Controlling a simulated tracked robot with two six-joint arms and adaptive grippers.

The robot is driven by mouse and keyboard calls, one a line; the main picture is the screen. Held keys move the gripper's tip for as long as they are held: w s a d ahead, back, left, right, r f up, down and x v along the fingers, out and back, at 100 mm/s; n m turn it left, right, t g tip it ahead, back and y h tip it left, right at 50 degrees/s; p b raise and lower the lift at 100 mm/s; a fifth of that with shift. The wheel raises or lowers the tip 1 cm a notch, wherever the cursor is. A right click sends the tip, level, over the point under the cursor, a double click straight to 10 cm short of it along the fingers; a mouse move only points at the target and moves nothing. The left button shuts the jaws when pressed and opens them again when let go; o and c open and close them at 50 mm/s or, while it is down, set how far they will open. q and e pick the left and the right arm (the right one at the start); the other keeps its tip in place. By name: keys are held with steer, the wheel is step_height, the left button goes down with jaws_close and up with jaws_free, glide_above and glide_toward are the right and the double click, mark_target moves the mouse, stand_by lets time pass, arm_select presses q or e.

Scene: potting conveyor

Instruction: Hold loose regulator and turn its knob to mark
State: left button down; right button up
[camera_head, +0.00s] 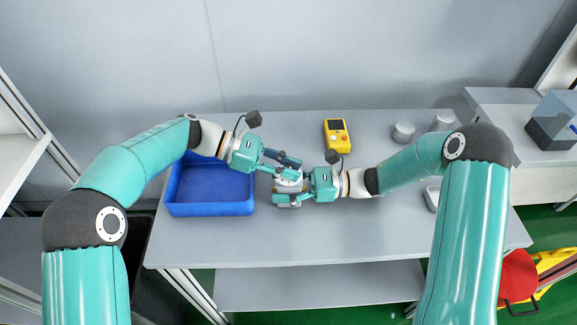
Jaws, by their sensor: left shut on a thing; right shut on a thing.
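The loose regulator (287,186) is a small, pale piece at the middle of the grey table, largely hidden between my two grippers. My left gripper (282,172) comes in from the upper left and is shut on the top of it, where the knob would be. My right gripper (292,192) comes in from the right and is shut on its body. The knob and its mark are too small and too covered to make out. I cannot tell whether the regulator touches the table.
A blue open bin (210,209) stands left of the grippers. A yellow handheld device (337,135) lies behind them. Two grey cylinders (403,132) stand at the back right, and a pale dish (432,198) is partly behind my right arm. The table's front middle is clear.

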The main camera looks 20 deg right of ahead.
arm_select(q)
steer(key=shift+w+d+m+g+y, duration=0.15)
steer(key=shift+m+g+y, duration=0.2)
steer(key=shift+m+g, duration=0.25)
steer(key=shift+w+d+m+g+y, duration=0.1)
steer(key=shift+m+g+y, duration=0.25)
steer(key=shift+m+g, duration=0.2)
steer(key=shift+s+a+m+g+y, duration=0.1)
steer(key=shift+a+m+g+y, duration=0.15)
steer(key=shift+m+y, duration=0.15)
steer(key=c, duration=1)
jaws_free()
steer(key=shift+s, duration=0.1)
steer(key=shift+r+n+h, duration=0.15)
steer(key=shift+n+h, duration=0.15)
steer(key=shift+n, duration=0.05)
steer(key=shift+t, duration=0.4)
steer(key=shift+n+t+h, duration=1)
steer(key=shift+n+t, duration=0.7)
steer(key=shift+n, duration=0.1)
steer(key=shift+a+n+t, duration=0.3)
steer(key=shift+t, duration=0.1)
steer(key=v, duration=1.1)
steer(key=shift+w, duration=0.25)
